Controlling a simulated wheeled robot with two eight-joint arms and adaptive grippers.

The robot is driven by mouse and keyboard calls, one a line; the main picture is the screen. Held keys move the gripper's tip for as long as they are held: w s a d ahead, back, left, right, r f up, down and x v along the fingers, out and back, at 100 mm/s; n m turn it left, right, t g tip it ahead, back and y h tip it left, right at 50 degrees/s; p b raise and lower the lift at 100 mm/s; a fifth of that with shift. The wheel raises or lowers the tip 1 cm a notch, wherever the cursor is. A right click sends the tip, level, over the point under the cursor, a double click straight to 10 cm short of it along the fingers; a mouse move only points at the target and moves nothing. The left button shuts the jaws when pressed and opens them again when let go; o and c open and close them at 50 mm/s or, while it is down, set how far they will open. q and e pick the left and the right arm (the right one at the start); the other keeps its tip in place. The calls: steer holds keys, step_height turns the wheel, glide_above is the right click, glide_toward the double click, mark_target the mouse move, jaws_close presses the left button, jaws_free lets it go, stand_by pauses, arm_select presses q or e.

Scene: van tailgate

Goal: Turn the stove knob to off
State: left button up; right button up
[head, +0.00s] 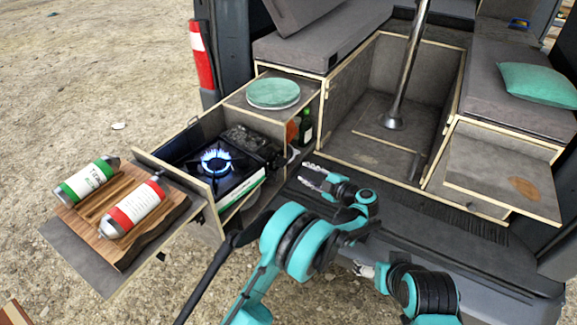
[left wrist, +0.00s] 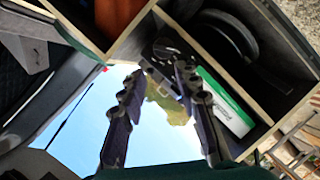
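The camping stove (head: 236,168) sits in the pulled-out drawer left of the tailgate, with a blue flame (head: 215,160) burning on its burner. I cannot make out the knob clearly in the head view. My left gripper (head: 304,175) is open and empty, to the right of the stove and apart from it, its fingers pointing left. In the left wrist view its two spread fingers (left wrist: 159,77) frame a small dark part of the stove (left wrist: 166,50); whether this includes the knob is unclear.
Two gas canisters, one green (head: 87,180) and one red (head: 133,206), lie on a wooden board (head: 101,207) left of the stove. Green plates (head: 273,93) sit behind it. A dark bottle (head: 305,126) stands in a side compartment near my left gripper. A metal pole (head: 410,65) stands inside the van.

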mark_target(286, 164)
arm_select(q)
steer(key=w+a+f+n+y, duration=0.1)
steer(key=w+a+n, duration=0.1)
steer(key=n, duration=0.3)
steer(key=w+a+f+n+y+b, duration=0.1)
steer(key=w+n, duration=0.1)
steer(key=n, duration=0.3)
steer(key=w+a+f+n+y, duration=0.1)
steer(key=w+a+f+n, duration=0.1)
steer(key=n, duration=0.2)
steer(key=shift+w+a+n+y+b, duration=0.15)
steer(key=shift+a+n+y+b, duration=0.2)
steer(key=shift+n+y, duration=0.05)
steer(key=shift+w+a, duration=0.35)
steer(key=shift+a, duration=0.15)
steer(key=shift+r, duration=0.1)
jaws_close()
